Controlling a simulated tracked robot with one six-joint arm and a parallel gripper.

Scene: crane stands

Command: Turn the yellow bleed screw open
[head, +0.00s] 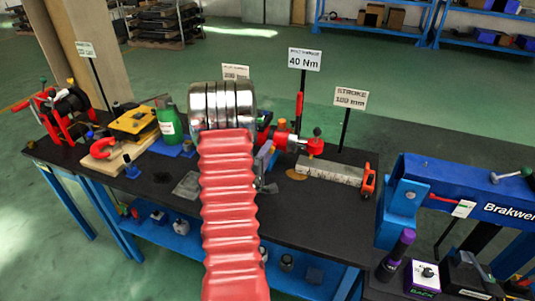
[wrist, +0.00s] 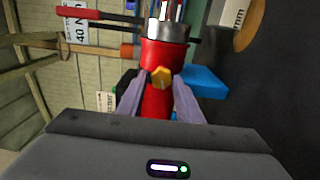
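The yellow bleed screw (wrist: 162,76) sticks out of a red cylinder (wrist: 157,103) in the wrist view. My gripper (wrist: 160,79) has its two grey-purple fingers on either side of the screw, with the red body showing between them. The fingers look apart from the screw, though contact at the tips is hard to tell. In the head view, the red cylinder (head: 282,137) lies on the black bench top just right of my arm. My arm hides part of it, and I cannot make out the screw there.
The bench (head: 300,220) also carries a green bottle (head: 169,122), a yellow case (head: 133,121) and a grey bar (head: 330,170). A "40 Nm" sign (head: 305,59) stands behind the cylinder. A blue press frame (head: 460,195) is at the right. A blue block (wrist: 206,81) sits beside the cylinder.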

